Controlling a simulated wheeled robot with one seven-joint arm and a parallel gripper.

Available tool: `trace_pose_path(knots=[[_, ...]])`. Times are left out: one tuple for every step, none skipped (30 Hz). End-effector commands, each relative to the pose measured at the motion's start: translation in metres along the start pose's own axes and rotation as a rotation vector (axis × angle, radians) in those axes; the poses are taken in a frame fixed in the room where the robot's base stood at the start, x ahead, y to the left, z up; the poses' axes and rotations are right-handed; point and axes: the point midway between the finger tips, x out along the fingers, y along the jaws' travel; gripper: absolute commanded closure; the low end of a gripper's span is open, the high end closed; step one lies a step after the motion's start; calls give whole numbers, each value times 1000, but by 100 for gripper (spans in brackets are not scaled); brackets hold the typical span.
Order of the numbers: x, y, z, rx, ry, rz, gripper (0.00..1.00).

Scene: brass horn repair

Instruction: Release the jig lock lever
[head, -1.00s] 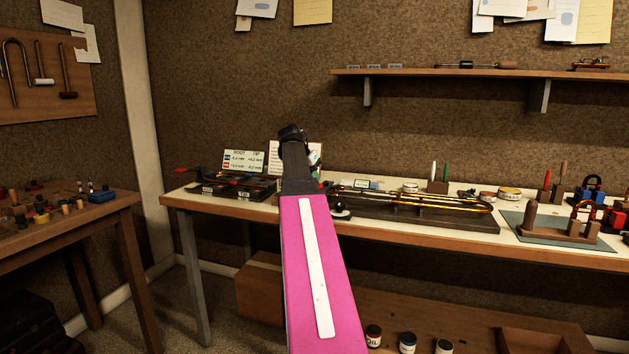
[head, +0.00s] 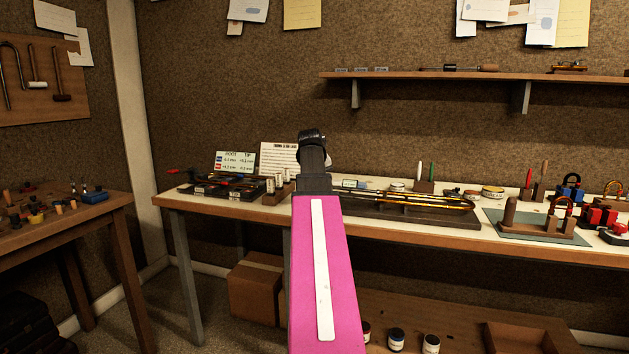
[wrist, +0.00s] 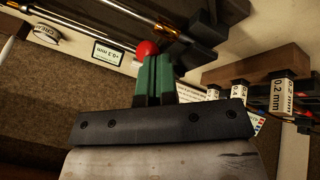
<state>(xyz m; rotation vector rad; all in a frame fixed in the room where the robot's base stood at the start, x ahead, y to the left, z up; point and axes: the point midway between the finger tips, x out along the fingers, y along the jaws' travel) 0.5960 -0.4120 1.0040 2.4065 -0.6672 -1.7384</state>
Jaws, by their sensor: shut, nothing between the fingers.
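The slide jig (head: 390,214) is a long dark tray on the bench with brass tubes lying along it. Its left end is hidden behind my arm in the head view. In the wrist view the tubes (wrist: 150,16) run across the top. A red ball knob (wrist: 147,49), which looks like the lock lever's end, shows right at the tips of my gripper (wrist: 153,66). The green fingers are together with nothing between them. I cannot tell whether they touch the knob. The lever's shaft is hidden, so its position is unclear.
A wooden block with 0.2 mm gauges (wrist: 278,92) stands to the right in the wrist view. A small +0.3 mm display (wrist: 108,54) and a round tin (wrist: 47,34) are at left. A tool tray (head: 232,188) and a green mat (head: 515,229) flank the jig.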

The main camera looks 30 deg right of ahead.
Motion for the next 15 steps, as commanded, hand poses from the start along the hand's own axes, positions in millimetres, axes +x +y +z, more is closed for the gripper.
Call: trace_pose_path(knots=[[2,4,1,-34,12,-14,100],[2,6,1,-56,21,-23,100],[3,9,1,-84,32,-33,100],[4,11,1,-104,39,-42,100],[5,13,0,-123,46,-49,100],[5,15,0,-148,55,-59,100],[6,16,0,-166,61,-66,100],[7,17,0,-183,68,-72,100],[7,19,-1,-204,76,-80,100],[8,20,-1,-217,81,-85,100],[8,22,-2,-218,81,-85,100],[9,23,-2,-217,80,-84,100],[9,24,-2,-217,80,-84,100],[10,24,-2,-216,80,-84,100],[10,25,-2,-216,80,-83,100]])
